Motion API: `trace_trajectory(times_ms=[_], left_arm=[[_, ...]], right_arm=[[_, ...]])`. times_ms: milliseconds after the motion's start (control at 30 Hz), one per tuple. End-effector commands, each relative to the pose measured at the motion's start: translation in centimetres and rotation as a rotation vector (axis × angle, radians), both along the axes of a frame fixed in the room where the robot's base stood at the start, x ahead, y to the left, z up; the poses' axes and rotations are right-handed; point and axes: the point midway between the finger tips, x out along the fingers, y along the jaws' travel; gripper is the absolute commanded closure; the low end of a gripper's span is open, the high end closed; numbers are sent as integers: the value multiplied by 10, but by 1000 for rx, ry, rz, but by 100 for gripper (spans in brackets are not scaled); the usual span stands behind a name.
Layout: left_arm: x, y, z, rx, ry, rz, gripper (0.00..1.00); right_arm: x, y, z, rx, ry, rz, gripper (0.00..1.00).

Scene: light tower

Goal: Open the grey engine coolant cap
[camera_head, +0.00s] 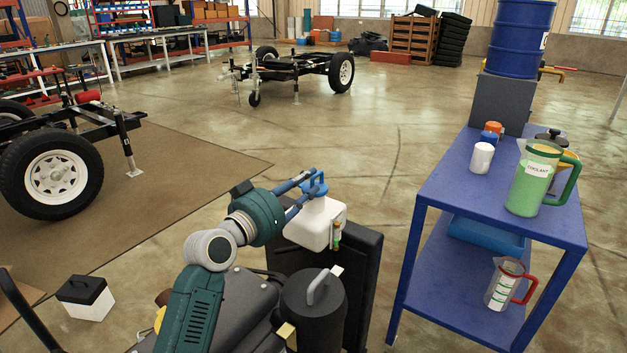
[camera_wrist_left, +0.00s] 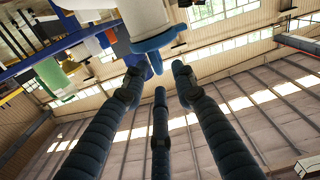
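A white coolant tank (camera_head: 314,226) stands on the machine in front of me. A blue cap (camera_head: 319,187) with a raised loop is on its top; it looks blue here, and I see no clearly grey cap on the tank. My left gripper (camera_head: 306,188) reaches in from the left at the cap's side. In the left wrist view, its three dark fingers (camera_wrist_left: 158,78) are spread, with the blue cap (camera_wrist_left: 158,39) just beyond the tips and white tank (camera_wrist_left: 145,14) above. Contact cannot be told. My right gripper is not in view.
A dark cylinder (camera_head: 313,308) with a grey handle stands before the tank. A blue table (camera_head: 440,192) at right holds a green coolant jug (camera_head: 528,187) and a white bottle (camera_head: 482,158); a red-handled jug (camera_head: 502,284) is on its lower shelf.

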Motion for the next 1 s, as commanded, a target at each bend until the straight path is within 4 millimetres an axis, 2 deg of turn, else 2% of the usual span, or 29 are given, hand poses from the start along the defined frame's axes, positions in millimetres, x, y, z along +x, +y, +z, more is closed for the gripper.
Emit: trace_trajectory(times_ms=[100, 233, 600, 733, 1000], left_arm=[[16, -11, 0, -1, 0, -1, 73], [26, -18, 0, -1, -1, 0, 73], [30, -21, 0, 1, 1, 0, 73], [30, -21, 0, 1, 1, 0, 99], [30, -20, 1, 0, -1, 1, 100]], right_arm=[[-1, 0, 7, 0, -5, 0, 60], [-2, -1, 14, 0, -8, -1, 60], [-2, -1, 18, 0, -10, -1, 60], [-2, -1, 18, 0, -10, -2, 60], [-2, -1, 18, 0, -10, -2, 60]])
